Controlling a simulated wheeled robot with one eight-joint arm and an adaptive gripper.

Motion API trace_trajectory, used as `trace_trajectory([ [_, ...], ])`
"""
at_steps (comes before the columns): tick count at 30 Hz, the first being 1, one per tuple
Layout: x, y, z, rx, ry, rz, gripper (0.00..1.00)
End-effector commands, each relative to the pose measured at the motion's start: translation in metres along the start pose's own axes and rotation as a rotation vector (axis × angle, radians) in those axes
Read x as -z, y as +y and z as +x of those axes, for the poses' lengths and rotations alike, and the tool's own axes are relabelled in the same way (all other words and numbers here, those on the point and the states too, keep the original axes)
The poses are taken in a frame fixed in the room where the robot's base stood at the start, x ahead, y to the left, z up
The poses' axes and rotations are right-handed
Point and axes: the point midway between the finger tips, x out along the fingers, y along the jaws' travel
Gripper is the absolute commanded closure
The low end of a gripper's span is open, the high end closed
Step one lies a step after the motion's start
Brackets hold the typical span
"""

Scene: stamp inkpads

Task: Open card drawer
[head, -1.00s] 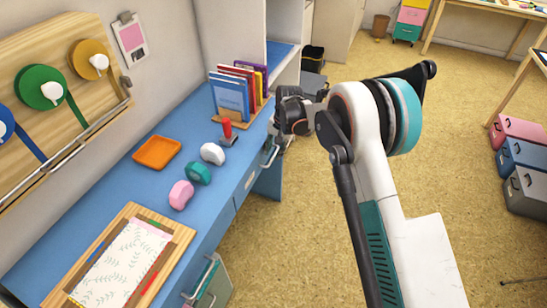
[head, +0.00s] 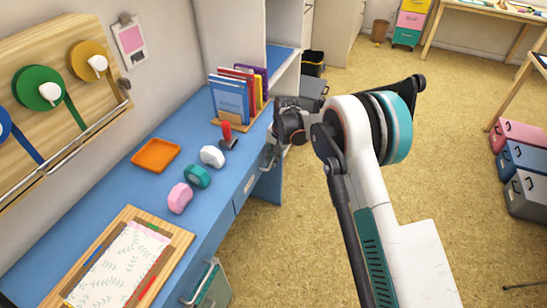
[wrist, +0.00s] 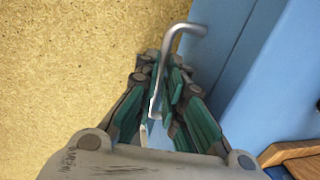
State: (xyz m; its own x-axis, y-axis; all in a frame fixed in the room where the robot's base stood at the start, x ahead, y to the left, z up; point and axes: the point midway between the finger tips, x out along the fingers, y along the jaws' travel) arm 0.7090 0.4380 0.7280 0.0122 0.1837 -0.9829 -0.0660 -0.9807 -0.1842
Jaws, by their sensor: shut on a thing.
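The blue desk (head: 214,232) has drawer fronts along its right side, and a drawer front (head: 249,184) with a small label shows in the head view. My gripper (head: 270,158) is at the desk's front edge, near the far end, partly hidden by my wrist. In the wrist view my gripper (wrist: 166,92) has its teal fingers closed around a bent metal handle (wrist: 188,29). The handle's upper end curves toward the blue front (wrist: 228,45). I cannot tell from these views whether this drawer stands out from the desk.
A red-handled stamp (head: 228,137), an orange tray (head: 156,154) and white, teal and pink rounded blocks lie on the desk. Books (head: 230,98) stand at its far end. A lower drawer handle (head: 201,283) sticks out nearer me. The floor (head: 275,255) beside the desk is clear.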

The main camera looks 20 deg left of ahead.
Motion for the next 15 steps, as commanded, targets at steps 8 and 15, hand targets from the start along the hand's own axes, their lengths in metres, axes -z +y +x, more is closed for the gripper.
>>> trace_trajectory([
  [8, 0.000, 0.024, -0.005, -0.001, 0.000, 0.003, 1.00],
  [15, -0.001, 0.079, -0.015, -0.001, 0.000, 0.005, 1.00],
])
